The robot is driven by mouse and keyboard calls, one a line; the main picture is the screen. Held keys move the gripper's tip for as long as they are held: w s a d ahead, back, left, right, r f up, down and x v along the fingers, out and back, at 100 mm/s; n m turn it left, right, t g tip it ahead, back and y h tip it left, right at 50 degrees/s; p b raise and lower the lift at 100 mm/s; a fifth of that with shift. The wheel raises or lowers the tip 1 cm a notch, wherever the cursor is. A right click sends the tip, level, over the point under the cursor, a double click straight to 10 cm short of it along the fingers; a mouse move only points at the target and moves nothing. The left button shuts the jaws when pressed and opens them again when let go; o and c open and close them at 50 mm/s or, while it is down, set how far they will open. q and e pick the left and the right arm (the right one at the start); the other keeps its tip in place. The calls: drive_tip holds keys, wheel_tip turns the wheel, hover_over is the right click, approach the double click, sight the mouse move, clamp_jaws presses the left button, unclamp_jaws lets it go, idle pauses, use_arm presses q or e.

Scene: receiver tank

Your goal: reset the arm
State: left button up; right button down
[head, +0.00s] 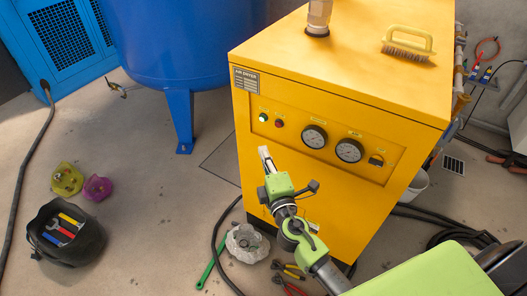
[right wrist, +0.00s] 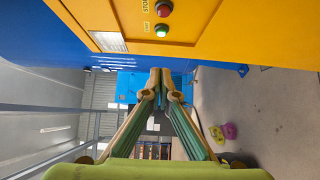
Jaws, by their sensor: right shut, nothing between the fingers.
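My right arm comes in from the lower right in the head view. My right gripper (head: 265,154) is in front of the yellow air dryer cabinet (head: 345,187), near its left front panel. In the right wrist view the two fingers of the right gripper (right wrist: 160,74) meet at their tips, with nothing between them. The cabinet's green light (right wrist: 162,30) and red light (right wrist: 164,9) show at the top of that view. My left gripper is in neither view.
A blue tank (head: 180,45) stands behind the cabinet's left side. A brush (head: 408,43) lies on the cabinet top. Floor between bucket and cabinet is mostly clear.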

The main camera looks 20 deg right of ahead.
idle(0.5)
drive_tip(key=s+f+m+g, duration=0.25)
drive_tip(key=s+f, duration=0.35)
drive_tip(key=f, duration=0.6)
drive_tip(key=s+d+f+m+g+y, duration=0.15)
drive_tip(key=s+f+g, duration=0.3)
drive_tip(key=f, duration=0.75)
drive_tip(key=s+f+m+g+h, duration=0.15)
drive_tip(key=s+f, duration=0.45)
drive_tip(key=f, duration=0.6)
drive_tip(key=s+f+m+g, duration=0.2)
drive_tip(key=s+f, duration=0.3)
drive_tip(key=s, duration=0.6)
drive_tip(key=s+f+m+g+y+p, duration=0.1)
drive_tip(key=s+f+m+g, duration=0.2)
drive_tip(key=s+f, duration=0.3)
drive_tip(key=s+f+m+g, duration=0.3)
drive_tip(key=s+f+m, duration=0.1)
drive_tip(key=s, duration=1.3)
drive_tip(key=shift+d+f+y, duration=0.3)
drive_tip(key=shift+f+y, duration=0.1)
drive_tip(key=shift+f, duration=0.25)
drive_tip(key=shift+g, duration=0.25)
